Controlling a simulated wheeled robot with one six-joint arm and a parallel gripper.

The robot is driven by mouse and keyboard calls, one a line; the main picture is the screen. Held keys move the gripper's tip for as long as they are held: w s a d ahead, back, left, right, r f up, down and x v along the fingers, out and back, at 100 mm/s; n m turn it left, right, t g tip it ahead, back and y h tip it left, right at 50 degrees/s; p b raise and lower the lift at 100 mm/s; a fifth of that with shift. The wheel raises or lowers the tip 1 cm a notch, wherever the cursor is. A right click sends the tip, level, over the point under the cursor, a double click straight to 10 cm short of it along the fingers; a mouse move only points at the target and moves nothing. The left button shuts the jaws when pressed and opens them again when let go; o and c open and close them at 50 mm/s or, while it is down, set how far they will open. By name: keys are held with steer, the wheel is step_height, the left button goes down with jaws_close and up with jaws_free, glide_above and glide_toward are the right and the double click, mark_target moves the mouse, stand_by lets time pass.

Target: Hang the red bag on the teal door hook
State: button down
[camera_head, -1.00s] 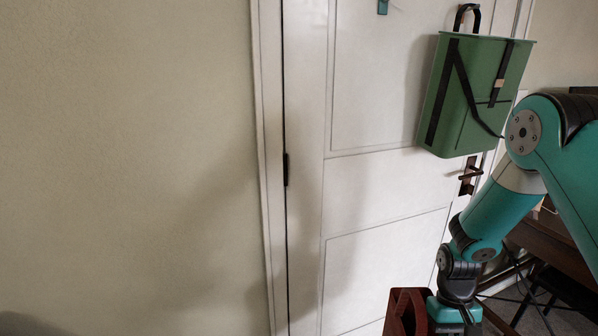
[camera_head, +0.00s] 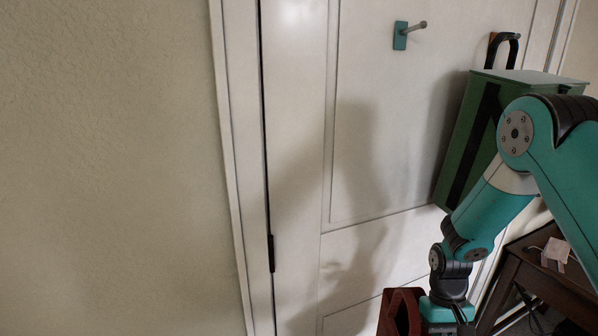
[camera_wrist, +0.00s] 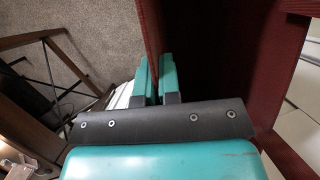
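The teal door hook (camera_head: 400,37), a small plate with a pale peg pointing right, is on the upper part of the white door in the head view. The dark red bag (camera_head: 391,314) shows at the bottom edge of the head view, low in front of the door and well below the hook. Its lower part is cut off. In the wrist view, my gripper (camera_wrist: 155,78) has its teal fingers close together on the edge of a red wall of the bag (camera_wrist: 151,25). The bag's dark inside opens to the right.
A green bag (camera_head: 470,135) with a black handle hangs on the door right of the teal hook, partly behind my arm. A dark wooden table (camera_head: 545,275) stands at the lower right. The door (camera_head: 365,110) around and below the teal hook is clear.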

step_height(320, 180, up, 24)
steer(key=p, duration=2)
steer(key=shift+p, duration=0.35)
steer(key=shift+s, duration=0.1)
